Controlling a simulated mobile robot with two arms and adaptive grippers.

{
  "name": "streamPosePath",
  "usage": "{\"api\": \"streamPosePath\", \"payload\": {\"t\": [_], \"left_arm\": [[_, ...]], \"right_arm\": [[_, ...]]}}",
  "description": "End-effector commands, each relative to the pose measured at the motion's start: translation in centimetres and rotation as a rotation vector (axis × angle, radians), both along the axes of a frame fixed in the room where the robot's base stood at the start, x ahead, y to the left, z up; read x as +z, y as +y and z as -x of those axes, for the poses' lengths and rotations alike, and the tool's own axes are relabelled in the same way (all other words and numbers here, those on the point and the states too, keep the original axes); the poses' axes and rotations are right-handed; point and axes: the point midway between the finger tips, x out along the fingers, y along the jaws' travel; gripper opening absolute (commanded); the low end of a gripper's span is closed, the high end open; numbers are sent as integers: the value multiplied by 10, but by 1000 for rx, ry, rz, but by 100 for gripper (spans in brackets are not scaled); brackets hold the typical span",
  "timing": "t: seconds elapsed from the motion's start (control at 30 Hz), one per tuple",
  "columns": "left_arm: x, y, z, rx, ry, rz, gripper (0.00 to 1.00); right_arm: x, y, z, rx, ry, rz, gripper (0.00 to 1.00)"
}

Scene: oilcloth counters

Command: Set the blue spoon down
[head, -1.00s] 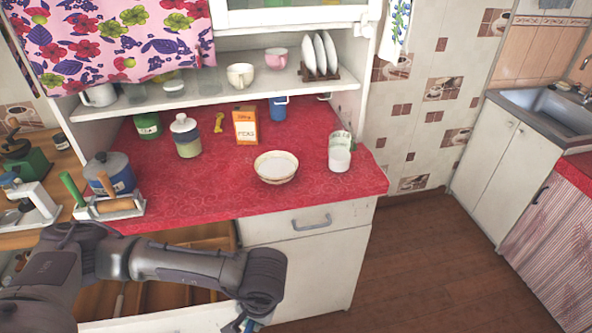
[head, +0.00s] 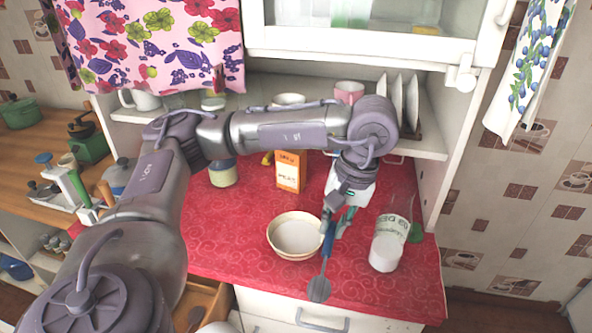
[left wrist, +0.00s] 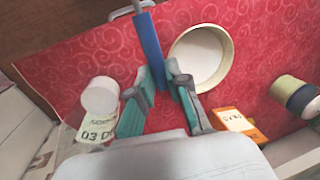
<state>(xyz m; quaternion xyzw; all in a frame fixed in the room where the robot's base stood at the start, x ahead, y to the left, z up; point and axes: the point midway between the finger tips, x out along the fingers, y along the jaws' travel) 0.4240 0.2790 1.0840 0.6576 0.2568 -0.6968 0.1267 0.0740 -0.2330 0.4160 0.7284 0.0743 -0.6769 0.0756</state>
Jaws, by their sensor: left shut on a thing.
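My left gripper (head: 336,220) reaches over the red counter and points down, shut on the blue spoon (head: 319,289). The spoon hangs with its blue handle up in the fingers and its grey bowl low, near the counter's front edge. I cannot tell whether it touches the counter. In the left wrist view the blue handle (left wrist: 147,38) runs away from the fingertips (left wrist: 160,72), just beside the bowl. My right gripper does not show.
A cream bowl (head: 295,236) stands just left of the spoon, and a glass bottle (head: 389,240) with white contents to the right. An orange box (head: 289,171) stands behind. The red cloth (head: 222,236) left of the bowl is clear. An open drawer (head: 207,302) is below.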

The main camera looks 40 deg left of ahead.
Motion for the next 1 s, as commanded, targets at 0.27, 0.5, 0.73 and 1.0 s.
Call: {"api": "streamPosePath", "payload": {"t": [0.27, 0.5, 0.73, 1.0], "left_arm": [[-19, 10, -37, 6, 4, -1, 0], [-52, 25, -88, 2, 3, -2, 0], [-69, 31, -111, -1, 0, -1, 0], [-100, 32, -112, -2, 4, -2, 0]], "right_arm": [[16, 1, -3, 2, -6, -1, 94], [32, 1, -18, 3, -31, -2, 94], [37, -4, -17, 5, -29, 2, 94], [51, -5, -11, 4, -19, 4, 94]]}}
